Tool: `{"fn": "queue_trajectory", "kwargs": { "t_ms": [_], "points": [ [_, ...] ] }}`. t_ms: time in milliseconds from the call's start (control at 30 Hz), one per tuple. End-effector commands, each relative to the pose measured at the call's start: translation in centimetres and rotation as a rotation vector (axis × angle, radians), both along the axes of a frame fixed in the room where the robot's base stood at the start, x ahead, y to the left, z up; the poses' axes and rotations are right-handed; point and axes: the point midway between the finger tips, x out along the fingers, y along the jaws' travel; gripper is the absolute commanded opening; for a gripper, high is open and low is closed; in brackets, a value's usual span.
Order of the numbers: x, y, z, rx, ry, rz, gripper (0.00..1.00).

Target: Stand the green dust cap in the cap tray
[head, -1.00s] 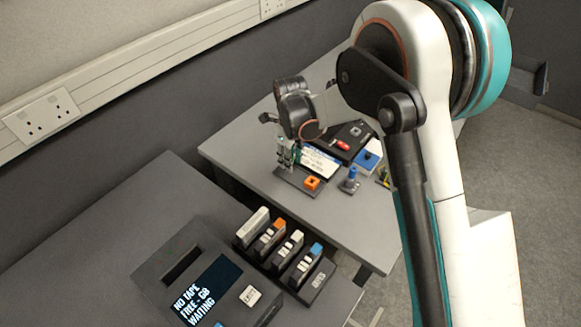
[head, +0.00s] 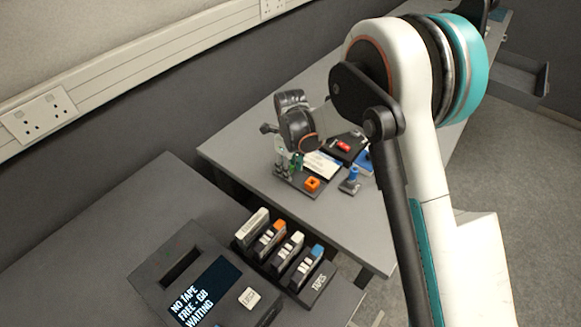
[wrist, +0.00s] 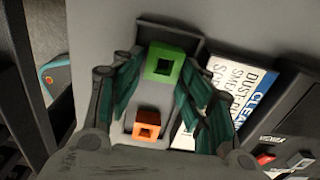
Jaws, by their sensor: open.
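The green dust cap (wrist: 163,62) is a square block with a square hole. In the wrist view it lies between the fingertips of my gripper (wrist: 163,76), which are spread apart with gaps beside the cap. In the head view my gripper (head: 286,165) hangs low over the cap tray, and the green cap (head: 298,160) shows only as a small patch by the fingers. The dark cap tray (head: 298,186) also holds an orange cap (head: 312,184), which shows in the wrist view (wrist: 147,125). I cannot tell whether the green cap touches the tray floor.
A white printed card (head: 322,163) lies beside the tray, with a black case (head: 345,147) behind it. A blue-topped part (head: 350,180) stands to the right. A tape rack (head: 318,285) and a display box (head: 205,290) occupy the nearer table.

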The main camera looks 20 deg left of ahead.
Motion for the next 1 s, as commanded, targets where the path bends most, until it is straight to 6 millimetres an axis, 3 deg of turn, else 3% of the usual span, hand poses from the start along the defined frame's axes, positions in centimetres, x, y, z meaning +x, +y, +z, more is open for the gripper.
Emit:
{"fn": "queue_trajectory", "kwargs": {
  "t_ms": [233,367,800,1000],
  "points": [
    [0.0,0.0,0.1,0.0,0.0,0.0,0.47],
    [0.0,0.0,1.2,0.0,0.0,0.0,0.47],
    [0.0,0.0,9.8,0.0,0.0,0.0,0.47],
    [0.0,0.0,11.9,0.0,0.0,0.0,0.47]
  ]
}}
